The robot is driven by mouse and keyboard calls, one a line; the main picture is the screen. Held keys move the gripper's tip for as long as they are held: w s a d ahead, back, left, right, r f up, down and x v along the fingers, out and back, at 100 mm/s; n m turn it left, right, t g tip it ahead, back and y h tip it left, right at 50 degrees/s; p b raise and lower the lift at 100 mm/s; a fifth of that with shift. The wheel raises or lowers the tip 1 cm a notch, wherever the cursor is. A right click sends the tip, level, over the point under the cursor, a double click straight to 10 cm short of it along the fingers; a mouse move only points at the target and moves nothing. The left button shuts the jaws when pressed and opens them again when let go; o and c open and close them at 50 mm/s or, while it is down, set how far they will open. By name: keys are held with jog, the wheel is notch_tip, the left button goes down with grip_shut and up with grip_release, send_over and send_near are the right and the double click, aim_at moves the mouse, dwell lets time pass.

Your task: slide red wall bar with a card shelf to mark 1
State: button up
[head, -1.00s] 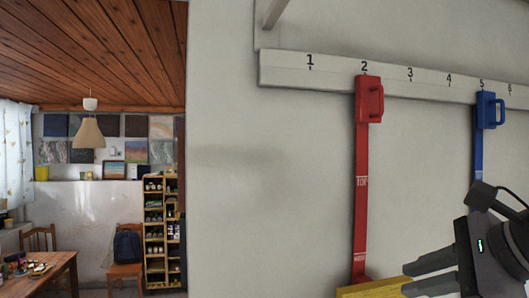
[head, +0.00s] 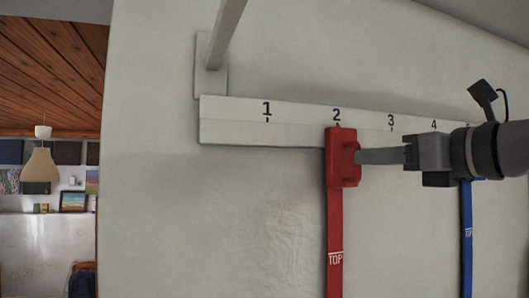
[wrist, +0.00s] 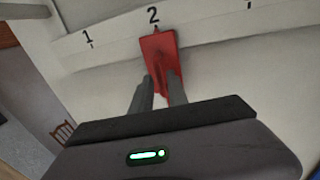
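The red wall bar (head: 334,235) hangs from the white numbered rail (head: 230,121), its red head (head: 335,150) just under mark 2 (head: 337,115). Mark 1 (head: 267,109) is further left on the rail. The head also shows in the wrist view (wrist: 157,45) below the 2. My gripper (head: 360,157) reaches in from the right, its fingertips at the handle on the head. In the wrist view the two fingers (wrist: 160,85) stand either side of red; whether they press on the handle is unclear. The card shelf is out of view below.
A blue wall bar (head: 466,230) hangs further right, its upper part behind my arm. A slanted white post (head: 224,35) meets the wall above the rail's left end. The rail between marks 1 and 2 is clear. The room opens at left.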

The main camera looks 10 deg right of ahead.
aim_at(359, 172)
jog(key=x, duration=0.3)
jog(key=shift+w+a, duration=0.1)
jog(key=shift+a, duration=0.15)
jog(key=shift+w+p, duration=0.3)
jog(key=shift+w, duration=0.05)
jog(key=shift+s, duration=0.1)
grip_shut()
dwell(0.8)
